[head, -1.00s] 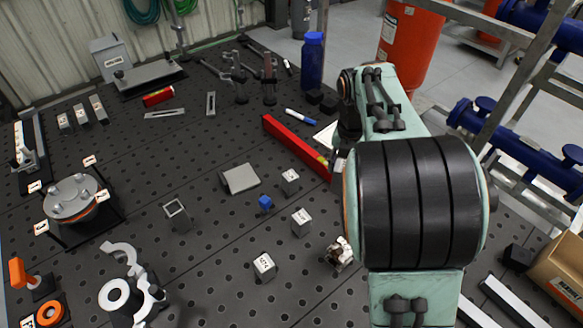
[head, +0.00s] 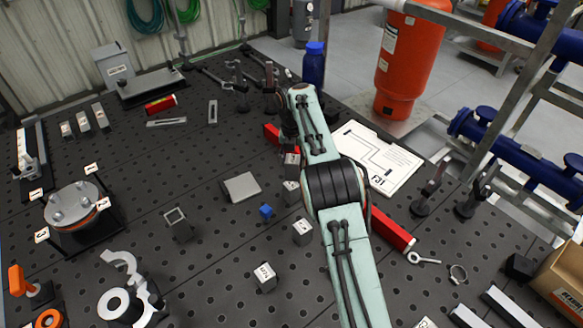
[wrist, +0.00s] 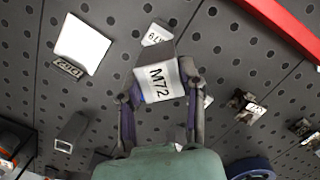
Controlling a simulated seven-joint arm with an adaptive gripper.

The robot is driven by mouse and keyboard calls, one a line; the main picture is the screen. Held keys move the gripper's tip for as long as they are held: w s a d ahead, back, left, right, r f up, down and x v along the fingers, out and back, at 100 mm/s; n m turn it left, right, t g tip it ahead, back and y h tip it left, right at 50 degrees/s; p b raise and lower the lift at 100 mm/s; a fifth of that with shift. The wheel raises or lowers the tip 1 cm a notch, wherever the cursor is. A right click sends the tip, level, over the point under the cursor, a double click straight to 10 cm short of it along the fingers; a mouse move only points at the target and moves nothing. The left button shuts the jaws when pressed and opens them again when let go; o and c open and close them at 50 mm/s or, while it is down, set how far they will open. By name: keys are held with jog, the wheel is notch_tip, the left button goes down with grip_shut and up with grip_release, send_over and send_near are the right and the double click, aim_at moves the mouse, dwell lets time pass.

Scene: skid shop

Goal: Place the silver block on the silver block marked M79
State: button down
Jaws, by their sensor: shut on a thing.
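My gripper (wrist: 160,86) is shut on a silver block marked M72 (wrist: 158,82), its label facing the wrist camera. In the head view the held block (head: 291,160) hangs under the gripper (head: 289,143), partly behind the arm. A second silver block (wrist: 157,35) lies just beyond the held block in the wrist view. Its upside-down label seems to read M79, and the held block hides part of it. This appears to be the block (head: 290,192) just below the held one in the head view. I cannot tell the height between them.
A silver plate (head: 241,187) and a small blue cube (head: 265,211) lie to the left. Two more silver blocks stand nearer, one (head: 302,232) beside the arm and one (head: 264,277) farther down. A red bar (head: 392,229) passes behind the arm.

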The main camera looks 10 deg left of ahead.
aim_at(291, 168)
jog(key=shift+w+a+f, duration=0.15)
jog(key=shift+w+f, duration=0.35)
jog(key=shift+f, duration=1.7)
jog(key=c, duration=0.6)
grip_release()
jog(key=shift+f, duration=0.15)
jog(key=shift+c, duration=0.2)
jog(key=r, duration=0.7)
jog(key=s+r, duration=0.1)
jog(key=r, duration=0.3)
jog(key=shift+a, duration=0.1)
jog(key=shift+s+r, duration=0.2)
jog(key=shift+r, duration=0.5)
